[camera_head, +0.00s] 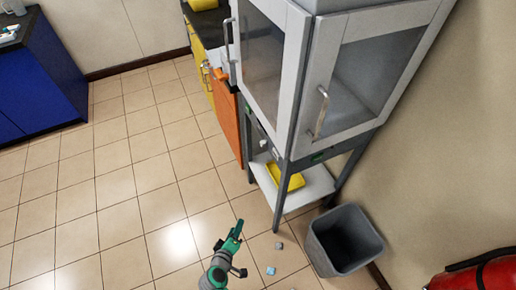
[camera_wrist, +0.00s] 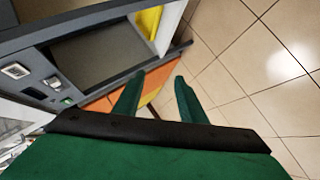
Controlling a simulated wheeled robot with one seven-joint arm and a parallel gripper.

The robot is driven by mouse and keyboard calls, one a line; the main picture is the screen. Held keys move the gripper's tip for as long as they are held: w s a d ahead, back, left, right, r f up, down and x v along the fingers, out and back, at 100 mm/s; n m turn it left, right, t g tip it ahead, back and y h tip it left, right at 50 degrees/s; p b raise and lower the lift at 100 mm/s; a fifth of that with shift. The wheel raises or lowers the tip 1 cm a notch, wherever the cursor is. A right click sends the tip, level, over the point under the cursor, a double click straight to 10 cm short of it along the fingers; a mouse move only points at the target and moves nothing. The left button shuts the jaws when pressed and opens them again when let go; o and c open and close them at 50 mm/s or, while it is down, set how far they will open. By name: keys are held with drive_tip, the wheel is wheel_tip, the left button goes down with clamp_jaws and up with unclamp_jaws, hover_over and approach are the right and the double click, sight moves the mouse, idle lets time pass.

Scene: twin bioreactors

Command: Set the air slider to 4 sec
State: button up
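My gripper (camera_head: 236,232) is low over the floor at the bottom middle of the head view, left of the grey bin. In the wrist view its two green fingers (camera_wrist: 155,84) stand apart with nothing between them. I cannot make out an air slider, a bioreactor or a time readout in either view. The grey frame of a glass-fronted cabinet (camera_head: 284,156) stands beyond my gripper and apart from it. In the wrist view a grey panel (camera_wrist: 35,92) with pale switch-like fittings (camera_wrist: 52,82) and a small green part (camera_wrist: 67,101) is at the left.
A grey bin (camera_head: 322,254) stands right of my gripper. A yellow tray (camera_head: 288,178) lies on the cabinet's low shelf (camera_head: 318,186). Small bits (camera_head: 270,270) lie on the floor. A red extinguisher (camera_head: 490,277) is at the lower right. Tiled floor (camera_head: 130,185) is clear to the left.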

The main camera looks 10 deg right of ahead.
drive_tip(key=w+d+r+h, duration=0.3)
drive_tip(key=w+r+h, duration=0.15)
drive_tip(key=w, duration=0.55)
drive_tip(key=h, duration=0.6)
approach(261, 145)
drive_tip(key=shift+m+y, duration=0.25)
drive_tip(key=shift+m, duration=0.05)
drive_tip(key=x, duration=0.8)
drive_tip(key=shift+d+r, duration=0.1)
clamp_jaws()
